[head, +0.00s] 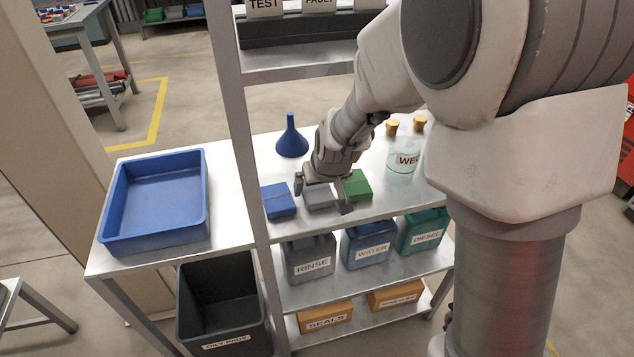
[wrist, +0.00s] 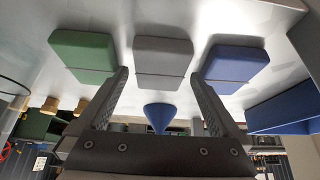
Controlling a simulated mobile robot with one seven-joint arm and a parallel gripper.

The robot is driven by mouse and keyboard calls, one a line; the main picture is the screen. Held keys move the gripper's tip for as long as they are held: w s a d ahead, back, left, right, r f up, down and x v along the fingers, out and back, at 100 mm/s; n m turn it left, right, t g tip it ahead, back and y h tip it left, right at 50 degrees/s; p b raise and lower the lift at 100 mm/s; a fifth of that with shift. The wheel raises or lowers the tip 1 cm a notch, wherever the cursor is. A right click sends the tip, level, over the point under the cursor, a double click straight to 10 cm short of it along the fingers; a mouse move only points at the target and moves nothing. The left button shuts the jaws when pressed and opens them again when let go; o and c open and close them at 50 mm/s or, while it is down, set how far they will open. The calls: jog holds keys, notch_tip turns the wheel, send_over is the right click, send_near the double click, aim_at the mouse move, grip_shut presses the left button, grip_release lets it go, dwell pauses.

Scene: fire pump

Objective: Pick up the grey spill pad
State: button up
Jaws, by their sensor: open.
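The grey spill pad (head: 319,195) lies on the metal shelf top in the head view, between a blue pad (head: 278,201) and a green pad (head: 355,186). My gripper (head: 324,194) is above the grey pad with its jaws open, and it partly hides the pad. In the wrist view the grey pad (wrist: 163,62) sits between and beyond the two open fingers (wrist: 160,82). The green pad (wrist: 83,57) is on the left and the blue pad (wrist: 236,68) on the right there. Nothing is held. I cannot tell whether the fingers touch the pad.
A blue funnel (head: 291,140) stands behind the pads, and a clear labelled jar (head: 403,160) stands to the right. A shelf post (head: 243,150) rises left of the pads. A blue tray (head: 155,203) is left of it. Labelled cans (head: 309,260) stand on the shelf below.

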jog(key=shift+w+a+f, duration=0.1)
jog(key=shift+w+f, duration=0.15)
jog(key=shift+f, duration=0.2)
jog(key=c, duration=1.2)
jog(key=shift+o, duration=0.2)
jog(key=shift+r, duration=0.2)
